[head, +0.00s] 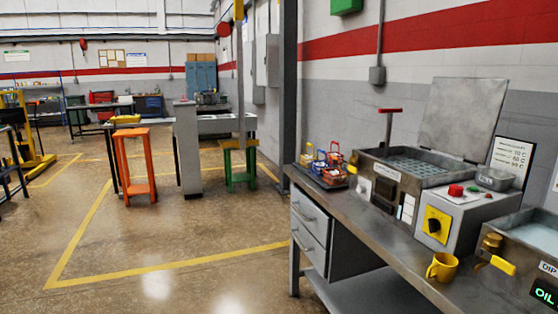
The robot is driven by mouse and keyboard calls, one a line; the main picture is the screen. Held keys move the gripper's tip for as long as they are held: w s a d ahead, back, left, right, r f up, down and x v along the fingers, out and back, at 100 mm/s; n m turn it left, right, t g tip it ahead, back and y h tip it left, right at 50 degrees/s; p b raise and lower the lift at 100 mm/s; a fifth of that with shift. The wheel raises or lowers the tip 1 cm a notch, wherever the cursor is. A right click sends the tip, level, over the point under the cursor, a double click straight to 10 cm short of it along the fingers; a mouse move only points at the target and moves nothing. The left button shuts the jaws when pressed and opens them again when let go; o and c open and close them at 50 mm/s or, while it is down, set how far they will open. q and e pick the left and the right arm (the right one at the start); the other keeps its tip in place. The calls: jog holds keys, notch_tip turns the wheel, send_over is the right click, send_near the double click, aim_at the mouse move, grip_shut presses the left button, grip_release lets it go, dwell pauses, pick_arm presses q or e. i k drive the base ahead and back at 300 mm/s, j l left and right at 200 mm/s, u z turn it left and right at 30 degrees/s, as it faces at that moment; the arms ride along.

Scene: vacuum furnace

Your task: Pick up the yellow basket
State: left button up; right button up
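Several small wire baskets stand close together on a dark tray (329,183) at the far left end of the metal workbench. One at the left of the group looks yellow (306,157); beside it are a blue basket (320,159) and a red one (334,158). They are small and overlap, so their exact shapes and contents are hard to tell. Neither of my grippers is in view.
The workbench (400,240) runs along the right, with a lidded bath (415,170), a control box (460,215) and a yellow mug (442,267). A grey post (288,90) stands behind the tray. An orange stool (137,165) stands left; the floor before the bench is clear.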

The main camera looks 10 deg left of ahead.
aim_at(306, 162)
jog(key=i+j+u, duration=0.25)
jog(key=i, duration=0.15)
jog(key=i+u, duration=0.2)
jog(key=i, duration=0.15)
jog(key=i+j+u, duration=0.15)
jog(key=i, duration=0.5)
jog(key=i+u, duration=0.15)
jog(key=i, duration=0.55)
jog(key=i+j+z, duration=0.1)
jog(key=i+z, duration=0.3)
jog(key=i+j+z, duration=0.25)
jog(key=i+z, duration=0.15)
jog(key=i+j+z, duration=0.8)
